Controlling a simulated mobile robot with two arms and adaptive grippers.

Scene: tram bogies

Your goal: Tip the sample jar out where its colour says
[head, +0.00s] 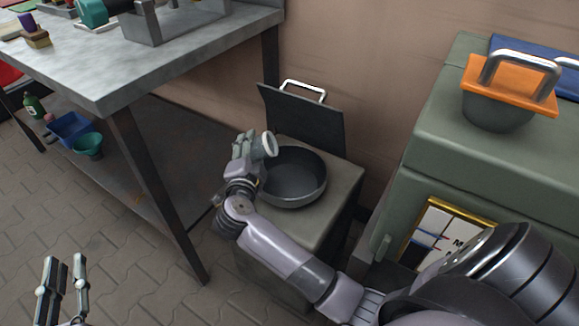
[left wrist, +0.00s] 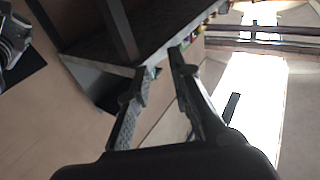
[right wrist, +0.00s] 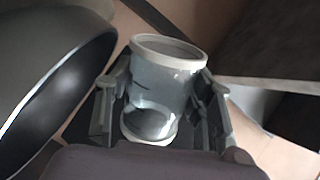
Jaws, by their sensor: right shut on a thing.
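The sample jar, a clear grey cylinder with pale rims, shows in the head view (head: 269,144) and the right wrist view (right wrist: 165,80). My right gripper (head: 250,152) is shut around its sides. The jar is tilted, with one end over the left rim of a round dark basin (head: 306,190). The basin also shows at the left of the right wrist view (right wrist: 60,85). I cannot make out a coloured content in the jar. My left gripper (head: 63,278) is open and empty at the lower left, over the floor; its fingers are apart in the left wrist view (left wrist: 158,75).
The basin stands on a low grey-green cabinet, with a dark raised lid (head: 302,120) behind it. A container with an orange handled lid (head: 505,80) sits on a green cabinet (head: 500,160) at right. A workbench (head: 190,50) is at left; a blue tub (head: 70,128) and green bowl (head: 88,146) are below.

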